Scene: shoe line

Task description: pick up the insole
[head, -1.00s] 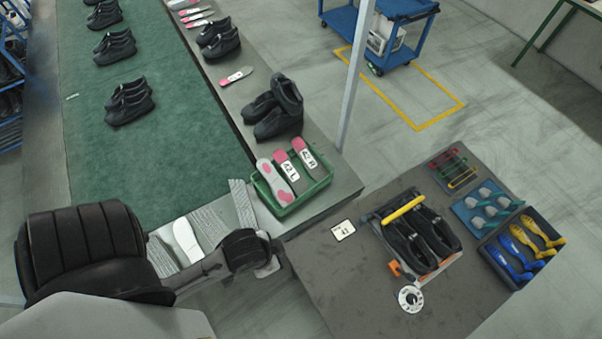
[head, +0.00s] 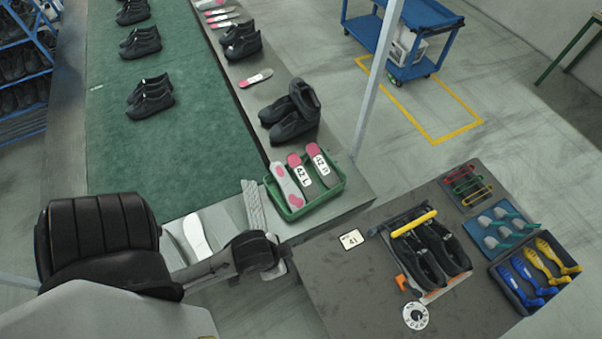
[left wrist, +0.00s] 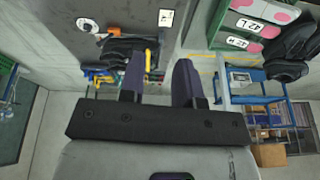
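A green bin (head: 323,203) at the belt-side bench corner holds insoles: a pale one with pink patches (head: 286,186), one labelled 42 L (head: 301,171) and one labelled 42 R (head: 319,162). The labelled insoles also show in the left wrist view at top right (left wrist: 246,24). My left gripper (head: 279,262) is just in front of the bin, below it in the head view, apart from the insoles. In the left wrist view its two fingers (left wrist: 160,77) stand apart with nothing between them. My right gripper is not in view.
Black shoes (head: 291,113) and a loose insole (head: 256,78) lie along the bench behind the bin. A grey table (head: 350,290) at right holds a shoe rack (head: 428,250), a size card (head: 352,239) and tool trays (head: 534,268). A thin post (head: 378,85) rises behind the bin.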

